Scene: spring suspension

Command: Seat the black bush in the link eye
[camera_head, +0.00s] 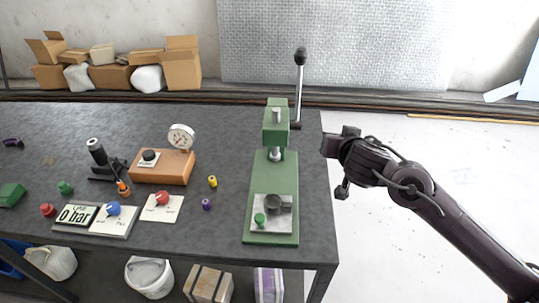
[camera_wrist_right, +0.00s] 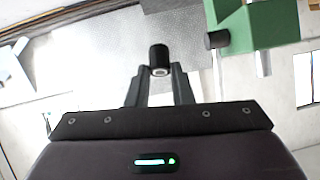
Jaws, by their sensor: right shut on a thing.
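My right gripper (camera_wrist_right: 159,88) is shut on the black bush (camera_wrist_right: 159,53), a short dark cylinder with a pale metal ring in its end, held between the fingertips. In the head view, my right gripper (camera_head: 338,142) is off the table's right edge, to the right of the green press (camera_head: 272,170); the bush cannot be made out there. A dark grey ring (camera_head: 281,203), which looks like the link eye, sits on a pale plate on the press base. A small green piece (camera_head: 260,220) is beside it. My left gripper is not in view.
The press has an upright lever (camera_head: 300,75) with a black knob; its head also shows in the wrist view (camera_wrist_right: 265,28). Left of it are a gauge box (camera_head: 163,166), knob panels (camera_head: 158,208), and small yellow (camera_head: 212,181) and purple (camera_head: 206,204) pieces.

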